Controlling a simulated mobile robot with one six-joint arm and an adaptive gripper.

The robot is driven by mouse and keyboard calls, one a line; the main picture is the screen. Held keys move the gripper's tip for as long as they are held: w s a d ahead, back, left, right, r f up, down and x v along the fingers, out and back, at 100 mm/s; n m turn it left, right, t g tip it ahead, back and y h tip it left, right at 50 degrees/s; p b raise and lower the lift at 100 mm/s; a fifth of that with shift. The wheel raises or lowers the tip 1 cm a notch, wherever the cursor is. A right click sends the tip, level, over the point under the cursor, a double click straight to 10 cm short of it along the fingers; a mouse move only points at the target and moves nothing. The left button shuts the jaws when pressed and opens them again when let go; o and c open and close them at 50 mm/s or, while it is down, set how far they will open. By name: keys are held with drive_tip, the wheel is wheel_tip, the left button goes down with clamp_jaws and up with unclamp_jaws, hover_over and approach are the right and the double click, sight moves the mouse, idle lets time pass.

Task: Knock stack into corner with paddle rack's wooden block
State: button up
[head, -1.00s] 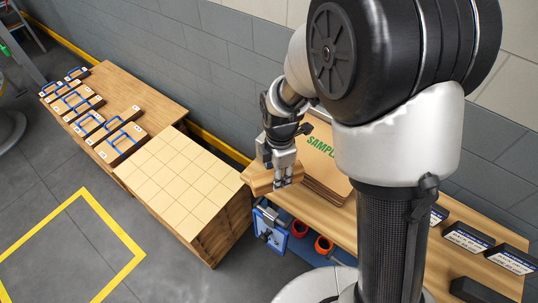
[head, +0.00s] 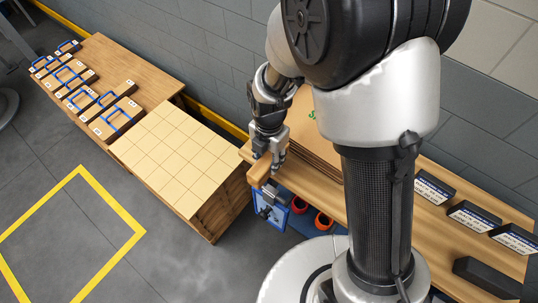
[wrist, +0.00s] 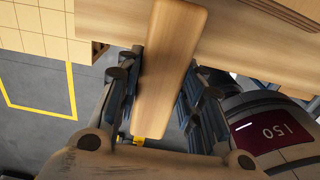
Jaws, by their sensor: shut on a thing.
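A stack of brown sheets (head: 304,130) lies on the wooden bench at right, largely hidden by my arm, with only a bit of green print showing. My gripper (head: 272,165) is at the left end of this bench, beside the stack. It is shut on a light wooden block (head: 259,172). In the wrist view the wooden block (wrist: 166,70) runs lengthwise between the two fingers of my gripper (wrist: 160,90). Whether the block touches the bench or the stack cannot be told.
A light gridded box top (head: 170,150) stands left of the bench. Beyond it, a low table (head: 125,65) carries several blocks with blue handles. Black labelled boxes (head: 470,215) sit on the bench at right. A grey wall runs behind. Yellow lines mark clear floor.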

drive_tip(key=shift+f+b, duration=0.4)
drive_tip(key=shift+f, duration=0.45)
drive_tip(key=shift+w+d, duration=0.15)
drive_tip(key=shift+w, duration=0.1)
drive_tip(key=shift+w+d, duration=0.55)
drive_tip(key=shift+w, duration=0.1)
drive_tip(key=shift+w+r, duration=0.1)
drive_tip(key=shift+w, duration=0.05)
drive_tip(key=shift+s+a, duration=0.55)
drive_tip(key=shift+s, duration=0.25)
wheel_tip(320, 180, up, 9)
drive_tip(key=p, duration=0.7)
